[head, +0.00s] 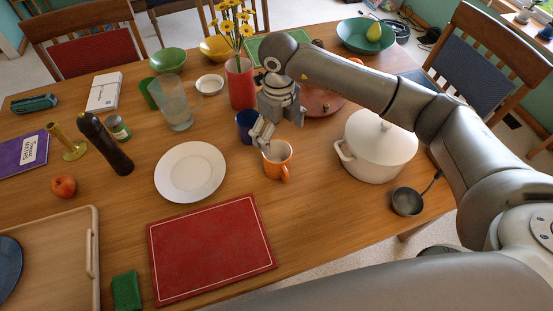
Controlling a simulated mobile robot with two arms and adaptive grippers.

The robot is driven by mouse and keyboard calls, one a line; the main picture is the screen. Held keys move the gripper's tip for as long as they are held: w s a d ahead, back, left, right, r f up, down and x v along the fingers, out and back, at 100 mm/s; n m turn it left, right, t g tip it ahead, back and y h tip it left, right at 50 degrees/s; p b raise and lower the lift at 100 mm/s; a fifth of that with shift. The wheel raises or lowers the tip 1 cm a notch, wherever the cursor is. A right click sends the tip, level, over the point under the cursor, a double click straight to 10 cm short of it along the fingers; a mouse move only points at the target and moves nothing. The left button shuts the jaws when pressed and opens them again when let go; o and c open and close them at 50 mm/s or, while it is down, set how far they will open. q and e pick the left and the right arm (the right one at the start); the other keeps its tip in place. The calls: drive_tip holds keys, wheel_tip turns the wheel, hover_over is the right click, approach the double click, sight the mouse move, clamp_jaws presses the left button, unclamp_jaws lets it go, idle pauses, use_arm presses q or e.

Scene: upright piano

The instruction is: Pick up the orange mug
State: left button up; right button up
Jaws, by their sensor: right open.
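The orange mug (280,168) stands upright on the wooden table, to the left of the white pot, with its handle toward the front right. My right gripper (268,138) reaches in from the right and points down just above and behind the mug's rim. Its fingers are open. They overlap the mug's far rim in the picture, so I cannot tell whether they touch it. A dark blue cup (245,126) stands just behind and left of the gripper, partly hidden. My left gripper does not show.
A white lidded pot (378,150) stands right of the mug, with a dark ladle (407,201) in front. A white plate (190,172) lies to the left and a red board (210,248) in front. A red vase (240,84) with yellow flowers stands behind. Bare table surrounds the mug's front.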

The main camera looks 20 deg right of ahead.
sight(278, 154)
wheel_tip(278, 154, down, 9)
drive_tip(key=shift+s+a+r+p, duration=0.1)
drive_tip(key=shift+s+r+p, duration=0.1)
drive_tip(key=shift+p, duration=1.05)
drive_tip(key=shift+w+f, duration=0.1)
drive_tip(key=shift+f, duration=0.4)
drive_tip(key=c, duration=1.2)
drive_tip(key=shift+r, duration=0.1)
drive_tip(key=shift+c, duration=0.7)
